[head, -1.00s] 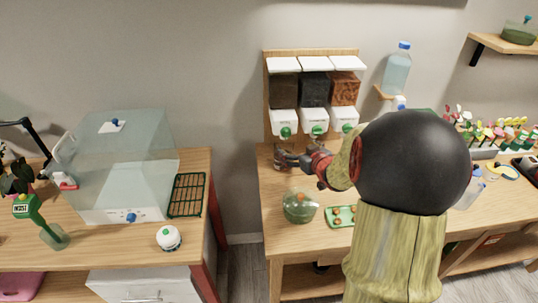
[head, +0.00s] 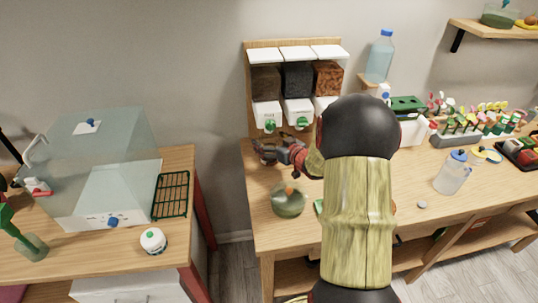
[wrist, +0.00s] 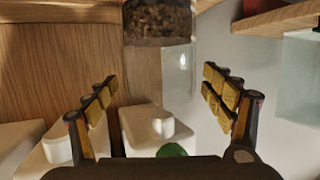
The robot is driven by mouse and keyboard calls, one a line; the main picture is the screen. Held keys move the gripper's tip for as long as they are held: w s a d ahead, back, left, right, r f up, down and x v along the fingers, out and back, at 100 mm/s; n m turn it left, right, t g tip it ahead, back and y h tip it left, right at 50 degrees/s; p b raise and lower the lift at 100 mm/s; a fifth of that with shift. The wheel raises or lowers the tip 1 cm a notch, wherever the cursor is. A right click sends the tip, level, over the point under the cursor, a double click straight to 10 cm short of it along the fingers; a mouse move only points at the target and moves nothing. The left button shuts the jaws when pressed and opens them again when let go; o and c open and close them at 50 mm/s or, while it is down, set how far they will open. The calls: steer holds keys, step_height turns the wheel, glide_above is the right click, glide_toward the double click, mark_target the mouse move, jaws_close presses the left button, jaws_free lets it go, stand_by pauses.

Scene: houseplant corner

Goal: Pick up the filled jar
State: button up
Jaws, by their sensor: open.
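The filled jar (wrist: 160,62) is clear, with dark brown crumbly stuff (wrist: 158,20) at one end, shown at the top of the wrist view. It stands in front of the wooden backboard. My gripper (wrist: 158,88) is open, with a padded finger on each side of the jar in that picture. Gaps show between both fingers and the jar. In the head view my gripper (head: 266,151) is low on the bench below the left dispenser (head: 268,115). There I cannot make out the jar clearly among the fingers.
Dispensers with green knobs hang close above my gripper. A round green glass pot (head: 288,202) stands in front of it on the bench (head: 262,237). A spray bottle (head: 452,174) and planters are to the right. A clear case (head: 105,165) stands on the left table.

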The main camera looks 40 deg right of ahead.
steer(key=shift+w+d+f, duration=0.1)
steer(key=shift+w, duration=0.25)
steer(key=shift+c, duration=1.2)
steer(key=c, duration=1.9)
